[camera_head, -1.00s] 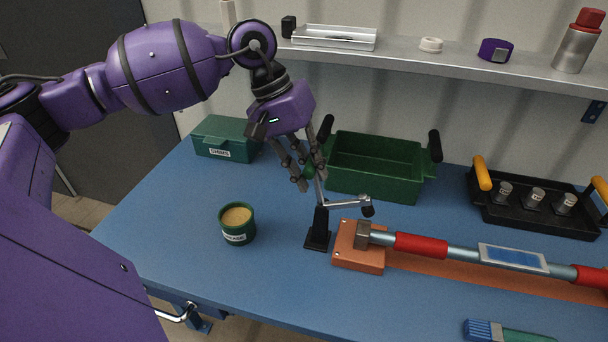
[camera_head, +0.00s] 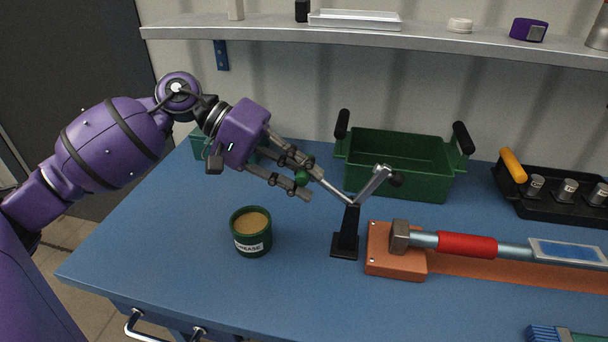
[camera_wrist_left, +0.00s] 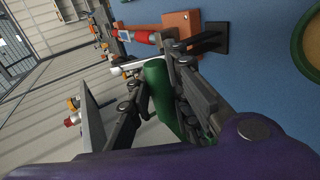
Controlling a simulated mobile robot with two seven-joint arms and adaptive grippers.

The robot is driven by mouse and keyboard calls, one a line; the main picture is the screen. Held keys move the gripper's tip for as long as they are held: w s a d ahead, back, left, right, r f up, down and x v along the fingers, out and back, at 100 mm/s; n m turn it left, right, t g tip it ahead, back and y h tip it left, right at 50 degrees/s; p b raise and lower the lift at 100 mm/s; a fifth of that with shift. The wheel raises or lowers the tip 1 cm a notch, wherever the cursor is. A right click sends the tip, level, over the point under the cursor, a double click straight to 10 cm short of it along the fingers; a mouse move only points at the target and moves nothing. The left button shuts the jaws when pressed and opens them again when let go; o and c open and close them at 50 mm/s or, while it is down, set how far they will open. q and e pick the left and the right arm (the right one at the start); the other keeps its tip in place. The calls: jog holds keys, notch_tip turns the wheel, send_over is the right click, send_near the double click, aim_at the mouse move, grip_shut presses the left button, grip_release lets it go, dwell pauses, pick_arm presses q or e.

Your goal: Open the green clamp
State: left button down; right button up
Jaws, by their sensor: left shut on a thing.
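The green clamp stands on the blue bench, with a black base and post (camera_head: 347,232). My left gripper (camera_head: 306,182) is shut on the clamp's green handle (camera_head: 301,178), which leans to the left of the post. In the left wrist view the green handle (camera_wrist_left: 160,90) lies between the fingers. My right gripper is not in view.
A red-and-steel coupler bar (camera_head: 465,245) rests on the orange block (camera_head: 395,262). A grease tub (camera_head: 251,245) stands left of the clamp. A green crate (camera_head: 395,180) is behind, and a black tray (camera_head: 540,215) is at right.

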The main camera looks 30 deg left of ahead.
pick_arm(q)
jog(key=shift+a+f, duration=0.15)
dwell(0.4)
jog(key=c, duration=1.6)
grip_release()
jog(key=shift+s, duration=0.1)
jog(key=v, duration=1.2)
jog(key=shift+a, duration=0.1)
jog(key=shift+f, duration=0.1)
